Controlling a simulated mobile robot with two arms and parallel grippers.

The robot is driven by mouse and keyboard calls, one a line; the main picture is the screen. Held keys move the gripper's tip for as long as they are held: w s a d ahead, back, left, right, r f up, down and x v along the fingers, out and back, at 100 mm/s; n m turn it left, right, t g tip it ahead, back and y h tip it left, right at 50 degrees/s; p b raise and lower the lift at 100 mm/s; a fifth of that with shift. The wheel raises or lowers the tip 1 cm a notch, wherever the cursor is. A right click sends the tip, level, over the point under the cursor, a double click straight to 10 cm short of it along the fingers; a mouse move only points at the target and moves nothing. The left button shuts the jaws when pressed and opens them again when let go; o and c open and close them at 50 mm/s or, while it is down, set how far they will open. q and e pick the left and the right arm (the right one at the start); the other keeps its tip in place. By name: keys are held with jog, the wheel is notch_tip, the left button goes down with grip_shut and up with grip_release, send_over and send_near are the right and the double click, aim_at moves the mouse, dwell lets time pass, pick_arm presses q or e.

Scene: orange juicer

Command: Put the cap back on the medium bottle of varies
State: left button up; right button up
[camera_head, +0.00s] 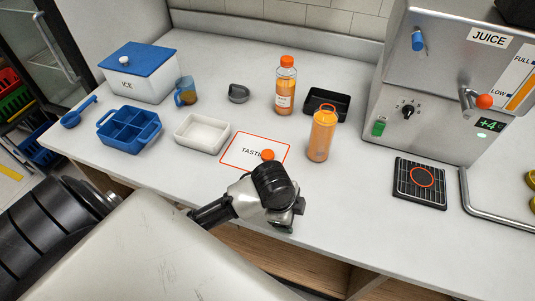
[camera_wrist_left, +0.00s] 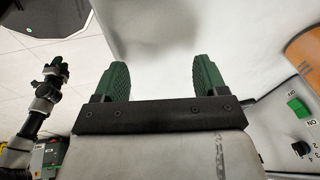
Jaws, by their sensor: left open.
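An orange cap (camera_head: 267,155) lies on the white, orange-edged card (camera_head: 240,149) lettered "TASTI…", the rest hidden. An orange bottle (camera_head: 321,137) stands upright right of the card, with no cap visible on its rim. A second, labelled bottle (camera_head: 286,90) stands behind it with an orange cap on. My left gripper (camera_head: 287,228) is at the counter's front edge, below the cap and card in the head view; its wrist hides part of that area. In the left wrist view its green fingers (camera_wrist_left: 161,80) are apart and empty. My right gripper (camera_wrist_left: 57,70) shows small at left there; its jaws are unclear.
The juicer (camera_head: 450,85) stands at right with a black drip grid (camera_head: 420,184) before it. A black tray (camera_head: 328,103), grey lid (camera_head: 238,93), white tray (camera_head: 202,133), blue divided tray (camera_head: 129,129), jug (camera_head: 185,91) and ice box (camera_head: 145,73) occupy the counter.

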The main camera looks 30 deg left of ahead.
pick_arm(q)
jog(key=w+a+r+m, duration=0.1)
jog(key=w+a+m, duration=0.1)
jog(key=w+a+r+m+y, duration=0.1)
jog(key=w+a+m, duration=0.1)
jog(key=w, duration=0.1)
jog(key=w+a+r+m+g, duration=0.1)
jog(key=w+m, duration=0.1)
jog(key=w, duration=0.1)
jog(key=shift+w+a+r+y, duration=0.1)
jog(key=shift+a+y, duration=0.2)
jog(key=shift+a, duration=0.1)
jog(key=w+a+r+m+y, duration=0.1)
jog(key=w+a+r+m, duration=0.2)
jog(key=w+a+r, duration=0.2)
jog(key=a+r, duration=0.1)
jog(key=a, duration=0.2)
jog(key=shift+w+a+m+g+y, duration=0.15)
jog(key=shift+a+m+g+y, duration=0.15)
jog(key=shift+a+m+g, duration=0.1)
jog(key=shift+f, duration=0.1)
send_over(268, 154)
jog(key=shift+d+f, duration=0.2)
jog(key=shift+f, duration=2.5)
jog(key=shift+a+f+p, duration=0.2)
jog(key=shift+f+p, duration=0.2)
jog(key=shift+f, duration=2.25)
jog(key=shift+c, duration=0.3)
